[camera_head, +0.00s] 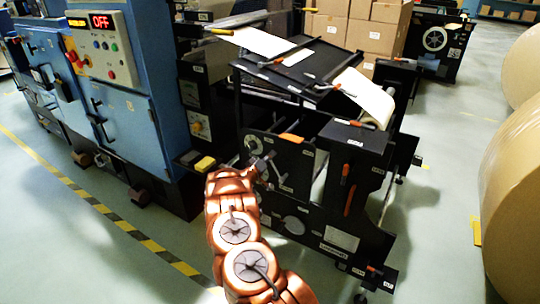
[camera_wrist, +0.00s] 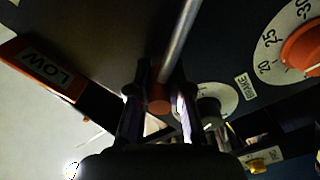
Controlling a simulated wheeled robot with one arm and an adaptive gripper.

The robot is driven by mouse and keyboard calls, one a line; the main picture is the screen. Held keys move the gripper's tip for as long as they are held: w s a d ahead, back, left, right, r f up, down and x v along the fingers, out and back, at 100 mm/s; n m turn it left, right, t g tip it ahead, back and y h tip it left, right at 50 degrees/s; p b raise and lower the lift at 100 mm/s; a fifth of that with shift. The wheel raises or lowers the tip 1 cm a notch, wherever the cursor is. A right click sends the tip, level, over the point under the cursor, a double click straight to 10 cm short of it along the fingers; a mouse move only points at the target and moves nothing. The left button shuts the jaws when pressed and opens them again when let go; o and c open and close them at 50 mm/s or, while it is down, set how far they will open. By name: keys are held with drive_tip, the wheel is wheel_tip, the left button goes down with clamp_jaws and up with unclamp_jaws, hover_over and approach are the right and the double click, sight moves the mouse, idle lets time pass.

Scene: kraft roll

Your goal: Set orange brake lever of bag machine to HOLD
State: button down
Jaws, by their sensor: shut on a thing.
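In the wrist view, the orange brake lever's end (camera_wrist: 158,99) sits between my two fingers, with a grey rod rising up and right beside it. My gripper (camera_wrist: 160,108) is shut on this orange end. A BRAKE plate (camera_wrist: 243,87) is on the dark panel to the right. In the head view, my gripper (camera_head: 264,168) is at the left side of the black bag machine (camera_head: 335,205), and the lever's end is hidden or too small to tell. No HOLD mark can be read in either view.
An orange-knobbed dial (camera_wrist: 305,50) and an orange piece marked LOW (camera_wrist: 52,72) flank the gripper. A blue cabinet (camera_head: 120,100) reading OFF stands left. Large kraft rolls (camera_head: 515,190) stand right. Floor between the machine and the rolls is mostly clear.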

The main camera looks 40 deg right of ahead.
drive_tip(key=shift+w+f, duration=0.1)
drive_tip(key=shift+f, duration=0.15)
idle(0.3)
drive_tip(key=c, duration=1)
unclamp_jaws()
drive_tip(key=shift+c, duration=0.2)
drive_tip(key=shift+a, duration=0.1)
drive_tip(key=v, duration=1.2)
